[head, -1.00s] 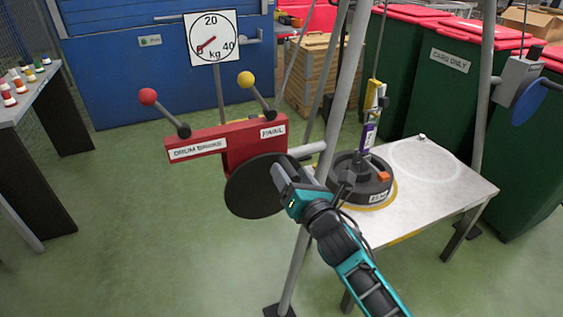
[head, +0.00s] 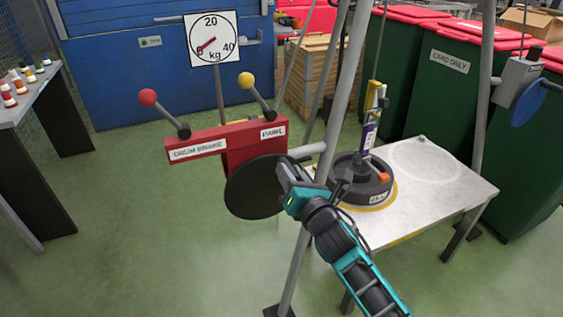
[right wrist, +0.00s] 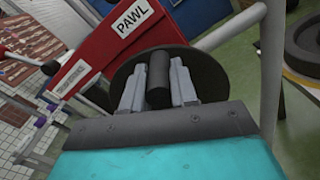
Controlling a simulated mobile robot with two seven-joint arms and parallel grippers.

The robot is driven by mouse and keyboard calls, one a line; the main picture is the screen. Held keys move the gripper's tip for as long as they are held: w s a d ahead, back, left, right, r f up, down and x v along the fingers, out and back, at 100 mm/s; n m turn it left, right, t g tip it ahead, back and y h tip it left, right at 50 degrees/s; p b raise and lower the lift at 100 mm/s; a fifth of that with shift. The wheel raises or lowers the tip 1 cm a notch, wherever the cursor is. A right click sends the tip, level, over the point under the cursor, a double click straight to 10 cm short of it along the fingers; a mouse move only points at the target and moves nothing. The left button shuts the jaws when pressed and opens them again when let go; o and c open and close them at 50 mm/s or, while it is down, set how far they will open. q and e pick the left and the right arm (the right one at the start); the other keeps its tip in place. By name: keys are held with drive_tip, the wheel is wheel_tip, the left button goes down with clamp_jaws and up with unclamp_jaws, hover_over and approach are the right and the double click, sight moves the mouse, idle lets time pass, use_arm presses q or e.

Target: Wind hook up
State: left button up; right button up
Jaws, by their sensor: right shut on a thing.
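The red winch housing (head: 240,146) carries a dark round disc (head: 255,187) on its front. My right gripper (head: 287,170) is at the disc's right side. In the right wrist view its fingers (right wrist: 158,88) are shut on a black cylindrical crank handle (right wrist: 159,78) in front of the disc. The yellow hook block (head: 376,97) hangs on a thin line over the table, just above a dark round weight (head: 362,181). Whether the hook is engaged with the weight's purple-labelled upright (head: 368,136) I cannot tell. My left gripper is not in view.
A brake lever with a red knob (head: 148,98) and a pawl lever with a yellow knob (head: 246,81) rise from the housing. The dial (head: 213,39) reads near 0. Grey frame legs (head: 325,150) stand close to my right arm. The white table (head: 437,185) has a marked circle.

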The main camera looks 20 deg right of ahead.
clamp_jaws()
drive_tip(key=d+f+m, duration=0.1)
drive_tip(key=d+m, duration=0.1)
drive_tip(key=m, duration=0.1)
drive_tip(key=shift+d+f+m, duration=0.2)
drive_tip(key=shift+f+m, duration=0.1)
drive_tip(key=shift+f, duration=0.1)
drive_tip(key=shift+d, duration=0.1)
drive_tip(key=f+m, duration=0.1)
drive_tip(key=d+f+m, duration=0.1)
drive_tip(key=m, duration=0.1)
drive_tip(key=shift+s+d+f+m, duration=0.1)
drive_tip(key=shift+d+f+m, duration=0.15)
drive_tip(key=shift+d+m, duration=0.05)
